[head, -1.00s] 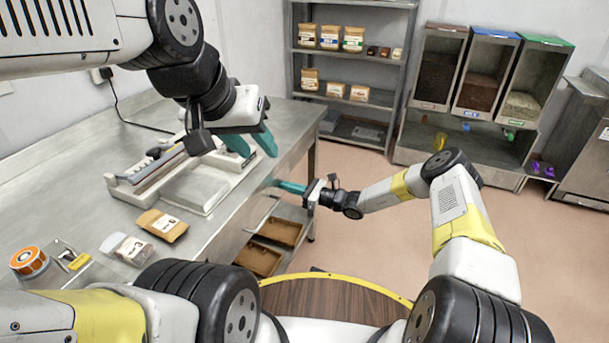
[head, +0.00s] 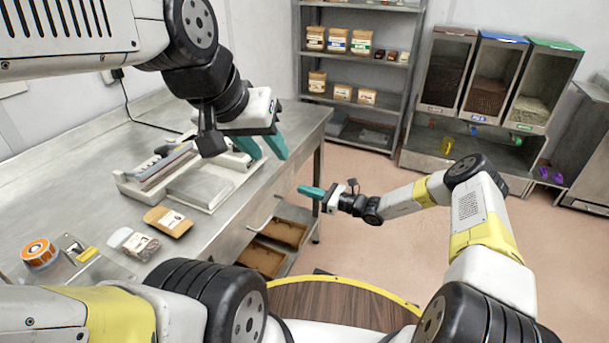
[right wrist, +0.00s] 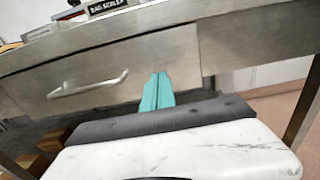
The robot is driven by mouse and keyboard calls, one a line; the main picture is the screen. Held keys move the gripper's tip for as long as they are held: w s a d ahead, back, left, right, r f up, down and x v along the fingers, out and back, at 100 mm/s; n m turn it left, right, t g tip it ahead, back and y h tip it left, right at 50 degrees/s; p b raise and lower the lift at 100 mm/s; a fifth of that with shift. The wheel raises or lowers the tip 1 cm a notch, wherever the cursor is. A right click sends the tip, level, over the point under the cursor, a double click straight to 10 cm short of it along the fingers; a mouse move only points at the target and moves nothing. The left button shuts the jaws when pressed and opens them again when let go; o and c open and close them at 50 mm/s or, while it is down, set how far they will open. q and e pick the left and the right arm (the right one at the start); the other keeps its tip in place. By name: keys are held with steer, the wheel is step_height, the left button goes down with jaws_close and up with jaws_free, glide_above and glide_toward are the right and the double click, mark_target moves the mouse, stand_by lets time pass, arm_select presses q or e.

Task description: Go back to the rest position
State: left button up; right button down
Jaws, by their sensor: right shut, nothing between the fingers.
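The bench (head: 60,165) carries a brown pouch (head: 168,222), a clear pouch (head: 135,243) and an orange tape roll (head: 38,252). Brown trays (head: 262,258) sit below. A shelf rack (head: 357,75) and bins (head: 490,85) stand behind. The floor at the right is clear.

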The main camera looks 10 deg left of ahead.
steer(key=v, duration=0.7)
steer(key=s+d+r+n+g+h, duration=0.25)
steer(key=s+r+n, duration=0.2)
steer(key=r, duration=0.35)
steer(key=s+d+r+n+g+h, duration=0.1)
steer(key=s+d+r+n+h, duration=0.15)
steer(key=s+r+n, duration=0.4)
steer(key=s+d+r+n+g+h, duration=0.2)
steer(key=r+n+h, duration=0.2)
steer(key=r, duration=0.5)
steer(key=s+d+r+n+t+h, duration=0.3)
steer(key=s+d+r, duration=0.3)
steer(key=s, duration=0.4)
steer(key=s+d+r+n+t+h, duration=0.3)
steer(key=s+d+r, duration=0.4)
steer(key=s, duration=0.3)
steer(key=shift+r+n+t, duration=0.35)
steer(key=shift+r+n, duration=0.05)
steer(key=shift+r, duration=0.4)
